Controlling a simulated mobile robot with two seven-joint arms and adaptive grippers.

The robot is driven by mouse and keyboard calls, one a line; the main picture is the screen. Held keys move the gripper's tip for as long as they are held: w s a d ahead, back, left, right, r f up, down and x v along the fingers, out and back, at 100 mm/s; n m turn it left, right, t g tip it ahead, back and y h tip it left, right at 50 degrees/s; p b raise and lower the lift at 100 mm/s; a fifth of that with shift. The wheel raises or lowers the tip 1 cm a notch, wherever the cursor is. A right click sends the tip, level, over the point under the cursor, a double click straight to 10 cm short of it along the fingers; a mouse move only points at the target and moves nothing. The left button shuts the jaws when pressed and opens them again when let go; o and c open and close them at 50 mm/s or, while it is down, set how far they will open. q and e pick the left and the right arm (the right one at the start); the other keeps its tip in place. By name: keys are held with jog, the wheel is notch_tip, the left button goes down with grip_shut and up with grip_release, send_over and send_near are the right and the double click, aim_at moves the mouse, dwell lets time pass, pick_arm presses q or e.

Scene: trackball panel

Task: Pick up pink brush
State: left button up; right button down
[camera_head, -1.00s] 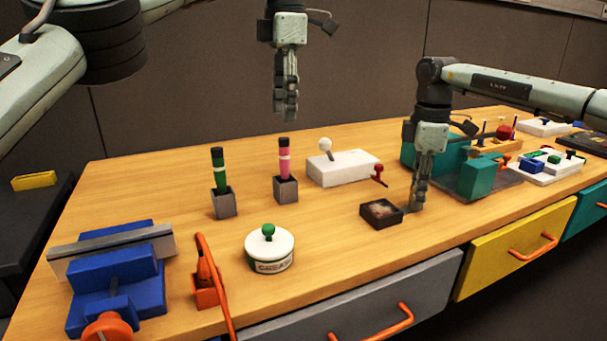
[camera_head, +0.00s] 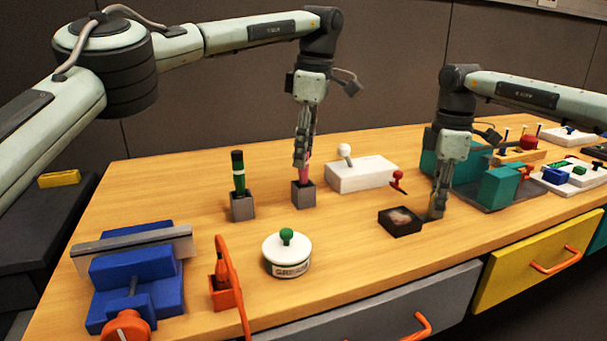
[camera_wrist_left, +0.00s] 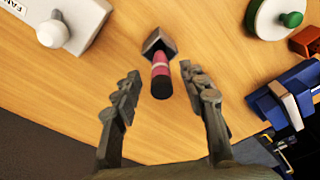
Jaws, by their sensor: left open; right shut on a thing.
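The pink brush (camera_head: 305,172) stands upright in a small grey holder (camera_head: 304,195) on the wooden bench. My left gripper (camera_head: 301,160) is over it and hides its dark top in the head view. In the left wrist view the brush (camera_wrist_left: 160,72) lies between the two spread fingers (camera_wrist_left: 160,95), apart from both. My left gripper is open. My right gripper (camera_head: 437,212) is low at the right edge of a small dark box (camera_head: 401,222). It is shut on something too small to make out.
A green brush (camera_head: 238,172) stands in its own holder to the left. A white joystick box (camera_head: 362,175) is just behind right. A grease pot (camera_head: 287,256) and blue vise (camera_head: 138,278) are in front and left.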

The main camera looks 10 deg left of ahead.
aim_at(299, 183)
pick_arm(q)
jog(key=f, duration=0.4)
jog(key=shift+a+f, duration=0.15)
jog(key=shift+a, duration=0.15)
jog(key=shift+c, duration=0.4)
grip_shut()
